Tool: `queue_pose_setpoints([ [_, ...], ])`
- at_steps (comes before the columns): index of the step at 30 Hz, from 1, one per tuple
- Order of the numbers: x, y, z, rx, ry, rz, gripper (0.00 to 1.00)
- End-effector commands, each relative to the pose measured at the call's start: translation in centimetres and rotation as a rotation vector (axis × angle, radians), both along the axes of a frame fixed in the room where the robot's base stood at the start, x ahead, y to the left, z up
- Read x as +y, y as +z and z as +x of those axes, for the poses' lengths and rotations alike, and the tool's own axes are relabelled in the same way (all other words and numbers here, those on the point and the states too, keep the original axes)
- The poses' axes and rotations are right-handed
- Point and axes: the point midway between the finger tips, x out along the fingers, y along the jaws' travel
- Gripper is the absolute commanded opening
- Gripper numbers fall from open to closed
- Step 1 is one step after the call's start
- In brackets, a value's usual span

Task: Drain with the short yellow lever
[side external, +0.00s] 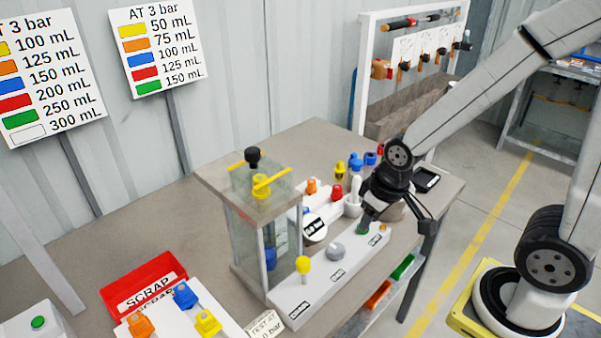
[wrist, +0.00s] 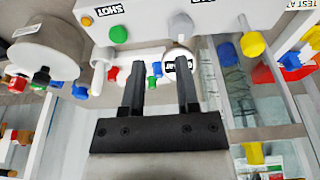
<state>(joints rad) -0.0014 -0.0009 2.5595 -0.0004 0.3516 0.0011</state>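The short yellow lever (side external: 303,264) stands upright on a pale stem at the near end of the white control panel (side external: 290,291), above a label too small to read surely. In the wrist view the yellow lever (wrist: 252,43) is at upper right, apart from my fingers. My gripper (side external: 366,218) hangs over the panel's far end, close to the green button (side external: 362,231). In the wrist view my gripper (wrist: 160,72) has its two fingers apart, with nothing held between them. The glass-sided tank (side external: 268,228) stands behind the panel.
A grey knob (side external: 336,251) stands between the yellow lever and the green button. On the tank top are a black knob (side external: 252,156) and a yellow handle (side external: 272,183). A red scrap bin (side external: 140,278) and coloured pieces lie left. Several coloured caps stand behind my gripper.

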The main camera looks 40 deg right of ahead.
Motion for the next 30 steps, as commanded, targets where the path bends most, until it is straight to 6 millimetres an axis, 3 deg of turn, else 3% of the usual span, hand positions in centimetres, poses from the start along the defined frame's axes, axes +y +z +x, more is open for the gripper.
queue_pose_setpoints([
  [1, 0.0, 0.1, 0.0, -0.001, 0.000, 0.000, 0.21],
  [3, 0.0, 0.4, 0.1, -0.003, 0.000, 0.000, 0.00],
  [21, 0.0, 5.1, 0.1, -0.004, 0.000, 0.000, 0.00],
  [30, 1.3, 4.3, 0.0, 0.102, 0.055, -0.046, 0.00],
])
